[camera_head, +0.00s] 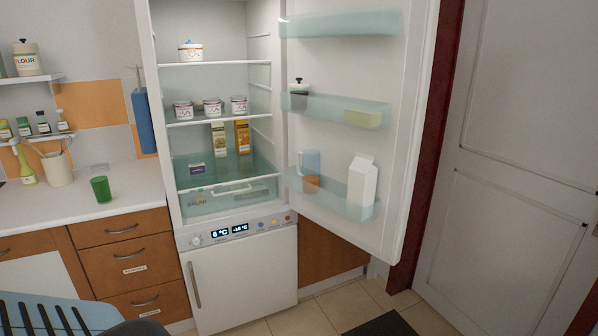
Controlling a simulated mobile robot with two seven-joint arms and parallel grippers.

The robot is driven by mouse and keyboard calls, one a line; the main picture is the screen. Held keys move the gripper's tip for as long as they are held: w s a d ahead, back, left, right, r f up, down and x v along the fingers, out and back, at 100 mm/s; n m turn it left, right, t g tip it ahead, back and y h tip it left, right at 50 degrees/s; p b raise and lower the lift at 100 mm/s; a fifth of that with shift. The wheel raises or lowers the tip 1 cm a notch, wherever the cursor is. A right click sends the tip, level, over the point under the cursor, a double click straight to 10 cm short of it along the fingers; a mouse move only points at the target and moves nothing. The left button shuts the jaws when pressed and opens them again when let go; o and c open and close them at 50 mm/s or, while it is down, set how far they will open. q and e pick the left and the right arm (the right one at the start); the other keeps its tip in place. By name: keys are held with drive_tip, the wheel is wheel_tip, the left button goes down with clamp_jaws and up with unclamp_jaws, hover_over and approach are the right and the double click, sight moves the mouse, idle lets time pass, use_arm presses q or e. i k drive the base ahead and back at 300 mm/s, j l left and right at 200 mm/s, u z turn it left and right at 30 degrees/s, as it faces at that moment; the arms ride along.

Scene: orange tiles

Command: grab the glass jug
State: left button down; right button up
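The glass jug (311,166) stands upright on the lowest shelf of the open fridge door. It looks bluish and clear above, with something orange-brown in its lower part, and its handle is on the left side. The door shelf's front edge partly covers its base. Neither of my grippers shows in the head view.
A white carton (362,181) stands right of the jug on the same door shelf (340,205). The fridge (243,277) stands open, with jars and boxes inside. A green cup (101,189) is on the counter (75,207). A blue slatted chair back (50,315) is at lower left.

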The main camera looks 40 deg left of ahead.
sight(310, 174)
drive_tip(key=i+j+u, duration=0.15)
drive_tip(key=j, duration=0.25)
drive_tip(key=i+j+u, duration=0.15)
drive_tip(key=j, duration=0.25)
drive_tip(key=i+j+u, duration=0.15)
drive_tip(key=j, duration=0.25)
drive_tip(key=i+l+u, duration=0.25)
drive_tip(key=i, duration=0.3)
drive_tip(key=i+l+u, duration=0.1)
drive_tip(key=i+u, duration=0.15)
drive_tip(key=i, duration=0.25)
drive_tip(key=l, duration=0.35)
